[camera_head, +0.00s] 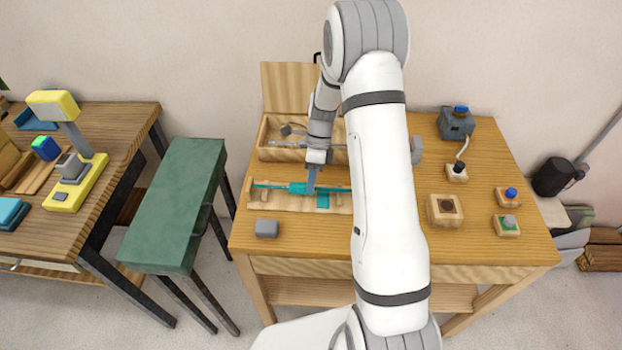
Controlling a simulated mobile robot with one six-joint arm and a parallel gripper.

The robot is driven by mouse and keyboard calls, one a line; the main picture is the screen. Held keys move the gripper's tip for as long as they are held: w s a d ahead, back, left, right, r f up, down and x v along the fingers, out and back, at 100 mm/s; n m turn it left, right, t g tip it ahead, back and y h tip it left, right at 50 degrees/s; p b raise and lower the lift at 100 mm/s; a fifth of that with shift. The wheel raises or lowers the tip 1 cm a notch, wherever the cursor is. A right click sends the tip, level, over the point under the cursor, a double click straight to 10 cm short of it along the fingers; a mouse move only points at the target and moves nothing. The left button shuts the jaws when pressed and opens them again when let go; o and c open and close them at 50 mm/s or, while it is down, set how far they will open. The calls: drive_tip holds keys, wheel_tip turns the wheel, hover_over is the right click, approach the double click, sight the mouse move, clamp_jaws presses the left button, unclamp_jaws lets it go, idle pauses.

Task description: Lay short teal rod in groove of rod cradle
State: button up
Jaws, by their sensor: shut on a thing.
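The short teal rod (297,188) lies roughly level, left to right, just above or in the wooden rod cradle (272,202) at the front left of the table. My gripper (311,188) points down from above and is shut on the rod near its middle. At this size I cannot tell whether the rod touches the groove or hangs slightly over it. My white arm hides the right end of the cradle.
An open wooden box (263,150) with its lid up stands just behind the cradle. A small grey block (266,228) sits in front. Button blocks (508,196) and a wooden socket block (444,210) are on the right. A green bench (178,200) stands left of the table (470,240).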

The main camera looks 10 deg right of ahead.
drive_tip(key=shift+f, duration=0.3)
drive_tip(key=o, duration=1.1)
drive_tip(key=shift+b+v, duration=0.8)
drive_tip(key=shift+v, duration=3.2)
